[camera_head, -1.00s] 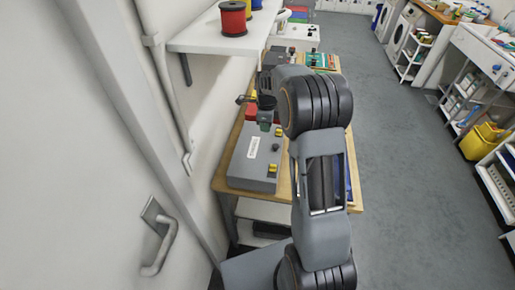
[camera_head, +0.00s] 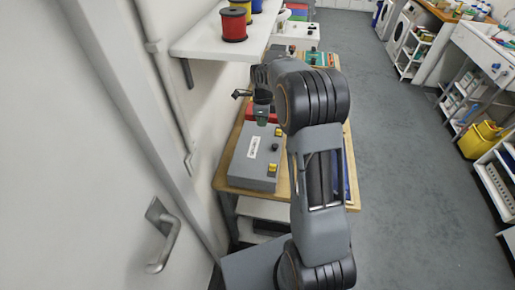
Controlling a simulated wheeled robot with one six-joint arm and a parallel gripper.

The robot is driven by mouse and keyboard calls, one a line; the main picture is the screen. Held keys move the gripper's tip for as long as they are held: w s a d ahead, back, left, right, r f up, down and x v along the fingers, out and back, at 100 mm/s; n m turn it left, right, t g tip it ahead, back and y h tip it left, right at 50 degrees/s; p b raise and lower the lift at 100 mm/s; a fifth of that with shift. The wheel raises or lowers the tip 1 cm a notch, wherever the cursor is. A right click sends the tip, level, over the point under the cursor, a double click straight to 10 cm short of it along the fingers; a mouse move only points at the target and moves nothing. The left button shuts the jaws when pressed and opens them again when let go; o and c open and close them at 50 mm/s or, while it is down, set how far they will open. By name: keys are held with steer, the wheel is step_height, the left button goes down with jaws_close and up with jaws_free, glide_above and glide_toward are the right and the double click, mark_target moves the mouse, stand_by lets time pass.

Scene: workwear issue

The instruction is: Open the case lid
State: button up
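A grey case (camera_head: 247,171) with a white label and yellow latches along its right side lies on the wooden table. Its lid appears shut. My gripper (camera_head: 262,117) is above the far end of the case, close to a red item behind it.
A white shelf (camera_head: 215,40) with thread spools (camera_head: 234,24) overhangs the table on the left. A door with a handle (camera_head: 163,235) is at the near left. The grey floor (camera_head: 400,170) to the right is clear.

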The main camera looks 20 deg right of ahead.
steer(key=shift+w+a+r+p, duration=0.15)
steer(key=shift+a+r, duration=0.15)
steer(key=shift+r, duration=0.4)
steer(key=shift+w+a+r+p, duration=0.15)
steer(key=shift+a+r, duration=0.1)
steer(key=shift+r, duration=0.45)
steer(key=shift+r, duration=0.1)
